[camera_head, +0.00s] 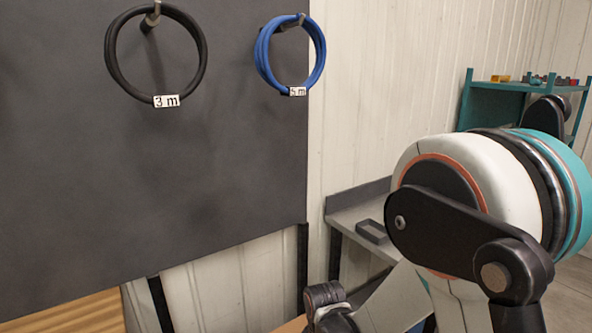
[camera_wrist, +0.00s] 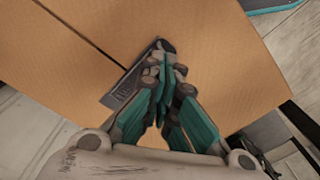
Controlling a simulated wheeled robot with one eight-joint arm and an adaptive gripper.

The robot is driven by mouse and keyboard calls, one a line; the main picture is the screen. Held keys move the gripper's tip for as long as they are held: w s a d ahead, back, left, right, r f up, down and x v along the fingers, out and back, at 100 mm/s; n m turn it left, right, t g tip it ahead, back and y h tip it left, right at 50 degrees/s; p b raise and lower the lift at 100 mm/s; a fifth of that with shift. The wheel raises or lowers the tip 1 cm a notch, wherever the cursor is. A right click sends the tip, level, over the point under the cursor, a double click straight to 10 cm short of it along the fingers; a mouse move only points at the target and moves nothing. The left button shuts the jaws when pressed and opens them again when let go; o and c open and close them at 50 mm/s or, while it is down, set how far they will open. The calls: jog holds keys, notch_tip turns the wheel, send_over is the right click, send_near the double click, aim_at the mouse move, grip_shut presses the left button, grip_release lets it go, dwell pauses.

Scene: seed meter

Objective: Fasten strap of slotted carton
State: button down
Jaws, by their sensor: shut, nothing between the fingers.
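A brown cardboard carton (camera_wrist: 225,45) fills most of the wrist view, with a dark straight seam or slot across its upper left. A dark grey flat piece with faint lettering, perhaps the strap (camera_wrist: 118,97), lies on the carton at the end of that seam. Its dark rounded end shows just beyond my fingertips. My gripper (camera_wrist: 166,78) is shut and empty, with its teal fingers together over this piece and hiding its middle. I cannot tell whether the fingertips touch it. The carton's slot and the strap cannot be made out in the head view.
In the head view, a dark board carries a black cable coil (camera_head: 112,75) marked 3 m and a blue coil (camera_head: 262,62). A grey bench (camera_head: 350,213) with a small tray stands beyond. A teal shelf (camera_head: 466,100) is at the right. My arm covers the lower right.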

jog(key=shift+f+b, duration=1.65)
jog(key=shift+f, duration=0.25)
dwell(1.8)
jog(key=shift+r, duration=0.1)
dwell(0.4)
notch_tip(320, 180, up, 7)
jog(key=p, duration=0.4)
jog(key=shift+p, duration=0.3)
